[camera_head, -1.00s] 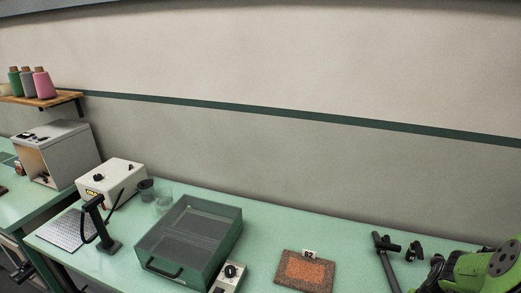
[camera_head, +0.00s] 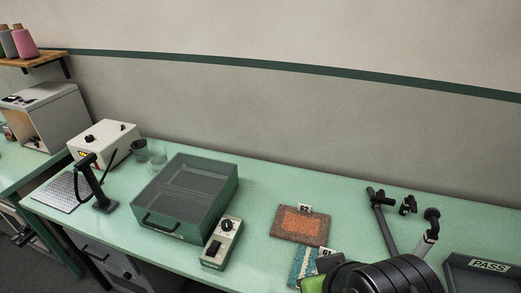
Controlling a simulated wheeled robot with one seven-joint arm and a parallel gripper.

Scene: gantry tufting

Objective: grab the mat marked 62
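The mat marked 62 (camera_head: 300,226) lies flat on the green bench. It has an orange-red centre and a brown speckled border, and a small white tag reading 62 (camera_head: 304,209) stands at its back edge. A black and green part of my arm fills the bottom right. My gripper's fingers do not show.
A green mesh-topped box (camera_head: 187,200) and a control box (camera_head: 222,243) stand left of the mats. Black clamp-like tools (camera_head: 381,215) lie to their right. A dark tray marked PASS (camera_head: 486,270) is at the far right. The bench behind mat 62 is clear.

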